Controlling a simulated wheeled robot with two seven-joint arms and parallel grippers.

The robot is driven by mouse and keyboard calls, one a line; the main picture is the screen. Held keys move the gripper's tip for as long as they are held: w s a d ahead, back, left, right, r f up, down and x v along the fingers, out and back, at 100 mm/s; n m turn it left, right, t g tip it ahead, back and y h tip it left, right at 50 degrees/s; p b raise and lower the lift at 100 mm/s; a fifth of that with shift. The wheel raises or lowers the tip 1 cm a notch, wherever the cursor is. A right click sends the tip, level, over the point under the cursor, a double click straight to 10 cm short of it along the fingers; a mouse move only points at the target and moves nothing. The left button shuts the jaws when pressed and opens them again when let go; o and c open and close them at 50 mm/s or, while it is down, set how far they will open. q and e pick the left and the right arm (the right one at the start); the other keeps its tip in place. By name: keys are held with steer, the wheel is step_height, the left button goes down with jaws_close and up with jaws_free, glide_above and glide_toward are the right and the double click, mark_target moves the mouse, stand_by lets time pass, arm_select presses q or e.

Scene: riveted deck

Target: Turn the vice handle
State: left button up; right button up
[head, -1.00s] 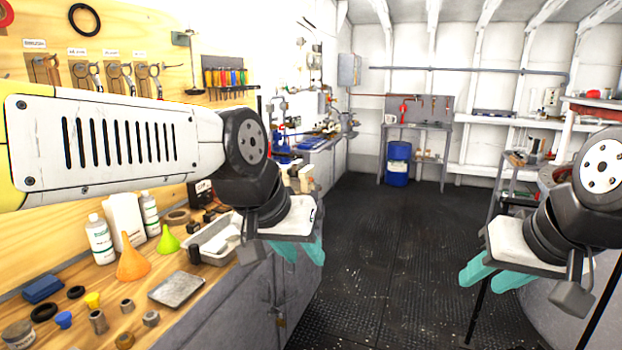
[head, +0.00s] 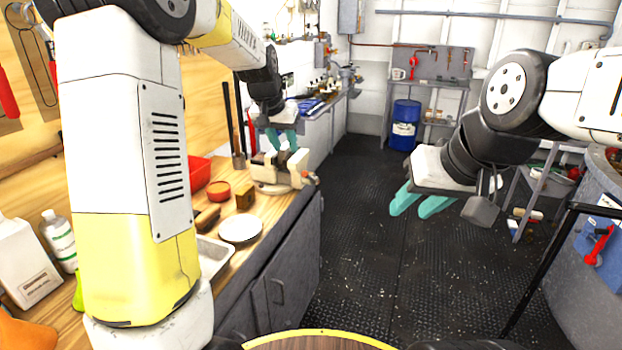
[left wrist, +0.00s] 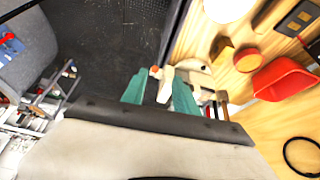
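A cream bench vice (head: 272,172) stands on the wooden worktop near its front edge, in the middle of the head view. It also shows in the left wrist view (left wrist: 191,76), just beyond the fingertips. A small reddish end piece (head: 311,179) at its front right may belong to the handle; the handle's bar is too small to make out. My left gripper (head: 283,142) is above and behind the vice, fingers pointing down. In the left wrist view its teal fingers are apart with nothing held between them. My right gripper (head: 418,202) is open and empty over the floor.
A white plate (head: 241,229), a red bin (head: 201,172) and a red round tin (head: 218,191) are on the worktop left of the vice. A blue drum (head: 405,125) stands at the back. The dark floor aisle (head: 370,250) is clear.

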arm_select(q)
steer(key=w+d+f+m, duration=0.1)
steer(key=w+d+f, duration=0.1)
steer(key=w+f, duration=0.55)
steer(key=m+y, duration=0.1)
glide_toward(308, 181)
steer(key=s, duration=0.2)
steer(key=shift+s+d+r, duration=0.2)
steer(key=shift+s+d, duration=0.05)
steer(key=x, duration=0.8)
steer(key=shift+s, duration=0.1)
jaws_close()
